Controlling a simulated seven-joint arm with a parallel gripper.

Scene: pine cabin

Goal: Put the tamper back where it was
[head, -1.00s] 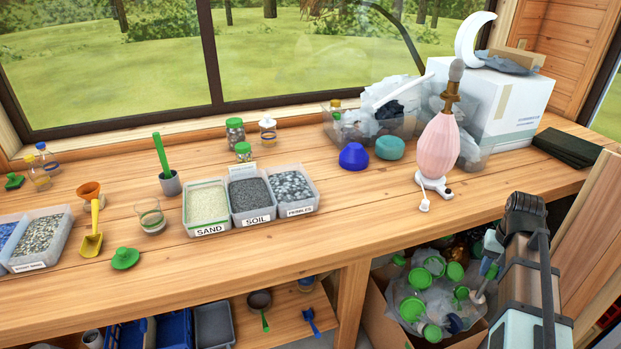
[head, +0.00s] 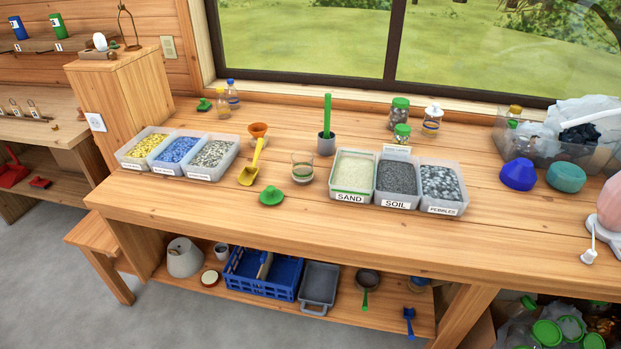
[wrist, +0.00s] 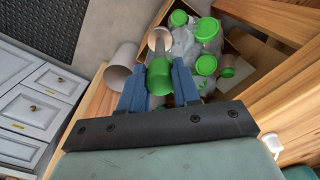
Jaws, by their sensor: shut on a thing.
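In the wrist view my gripper (wrist: 160,88) has its two blue fingers shut on a green thing (wrist: 160,70), perhaps a handle. A narrow greyish part runs from it toward a round tan shape; whether they belong together, and whether this is the tamper, I cannot tell. The gripper is outside the head view. In the head view a green-handled tool (head: 327,112) stands upright in or on a grey cylinder (head: 326,144) on the bench, behind the glass (head: 302,168) and the sand tray (head: 353,174).
Soil (head: 397,183) and pebbles (head: 442,188) trays adjoin the sand. A yellow scoop (head: 252,165) and green lid (head: 271,196) lie left. In the wrist view, green-lidded jars (wrist: 206,30) fill a box beyond the fingers, beside a pale cylinder (wrist: 122,62). The bench front is clear.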

